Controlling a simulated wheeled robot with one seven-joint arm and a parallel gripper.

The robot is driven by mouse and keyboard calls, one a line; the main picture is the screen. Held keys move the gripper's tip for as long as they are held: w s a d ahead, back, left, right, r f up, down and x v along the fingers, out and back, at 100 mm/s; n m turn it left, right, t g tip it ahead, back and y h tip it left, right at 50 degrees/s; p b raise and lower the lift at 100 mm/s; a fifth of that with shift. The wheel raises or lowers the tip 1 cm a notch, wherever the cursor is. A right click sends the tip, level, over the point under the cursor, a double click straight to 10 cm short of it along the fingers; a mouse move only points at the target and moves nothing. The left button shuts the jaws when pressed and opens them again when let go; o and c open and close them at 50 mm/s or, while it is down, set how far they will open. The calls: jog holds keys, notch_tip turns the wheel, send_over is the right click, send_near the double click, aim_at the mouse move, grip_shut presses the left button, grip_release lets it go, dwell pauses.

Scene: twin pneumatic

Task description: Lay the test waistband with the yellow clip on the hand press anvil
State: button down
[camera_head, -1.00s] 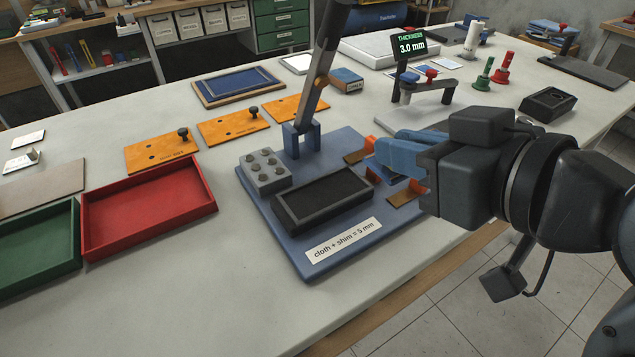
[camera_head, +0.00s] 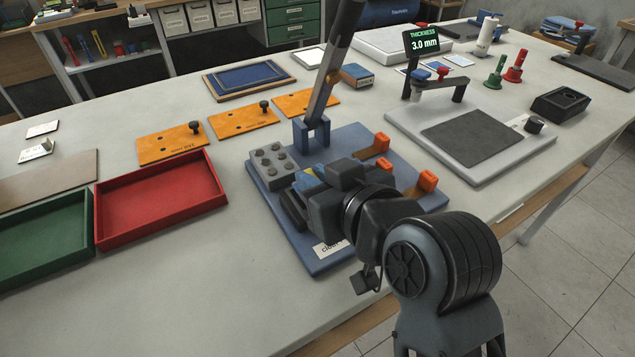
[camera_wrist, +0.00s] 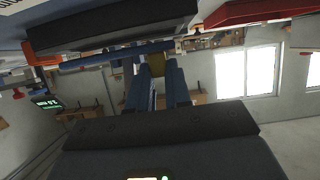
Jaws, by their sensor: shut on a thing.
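My gripper (camera_head: 303,183) reaches low over the hand press (camera_head: 300,262), from the right, above its dark anvil (camera_head: 292,212). The gripper is shut; its two blue fingers show in the wrist view (camera_wrist: 158,88), with the yellow clip (camera_wrist: 157,65) at their tips. The head view shows only a small blue and yellow patch beside the gripper. The waistband is mostly hidden, and I cannot tell whether it touches the anvil. The press lever (camera_head: 327,75) is raised. Two orange blocks (camera_head: 381,143) (camera_head: 428,181) stand on the right of the press base.
A grey block with round studs (camera_head: 270,164) sits on the press base's left. A red tray (camera_head: 160,205) and green tray (camera_head: 45,235) lie left. A thickness gauge (camera_head: 422,40) reading 3.0 mm stands behind right, with a grey pad (camera_head: 472,137). Orange plates (camera_head: 243,120) lie behind.

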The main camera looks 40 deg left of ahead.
jog(key=shift+f, duration=0.6)
jog(key=shift+f, duration=0.1)
jog(key=c, duration=1.1)
grip_release()
jog(key=shift+o, duration=0.2)
jog(key=shift+d+r, duration=0.15)
jog(key=shift+r, duration=0.05)
jog(key=v, duration=1.1)
jog(key=shift+s+d+b, duration=0.2)
jog(key=shift+d+b, duration=0.1)
jog(key=shift+r, duration=0.1)
